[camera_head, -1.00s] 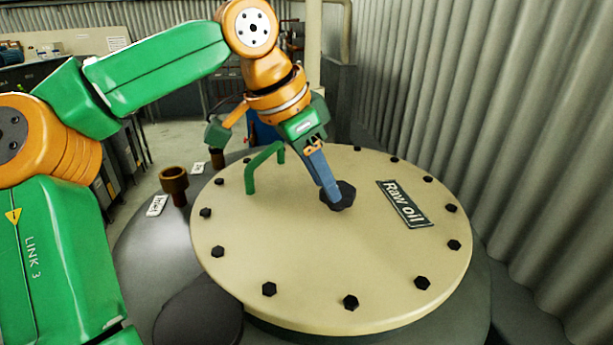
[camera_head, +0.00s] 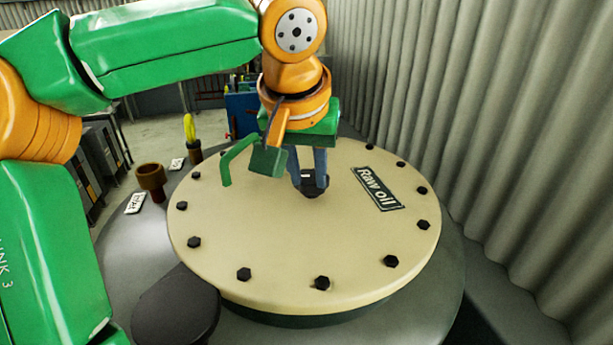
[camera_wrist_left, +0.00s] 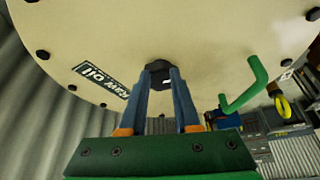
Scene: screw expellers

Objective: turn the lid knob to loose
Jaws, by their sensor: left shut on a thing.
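The round cream lid (camera_head: 340,255) labelled "Raw oil" (camera_head: 377,188) lies on a big grey tank. The dark lid knob (camera_head: 312,192) stands near the middle of the lid. My left gripper (camera_head: 309,178) points down onto the knob, its two blue-grey fingers shut on it from either side. In the left wrist view the fingers (camera_wrist_left: 160,78) hold the black knob (camera_wrist_left: 158,66) between their tips. The fingers hide part of the knob in the head view. My right gripper is not in view.
A green handle (camera_head: 236,160) rises from the lid close to the left wrist. Several dark bolts ring the lid's edge. A brown inlet pipe (camera_head: 151,180) and a yellow-handled fitting (camera_head: 191,135) stand left of it. A corrugated wall (camera_head: 480,130) is close on the right.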

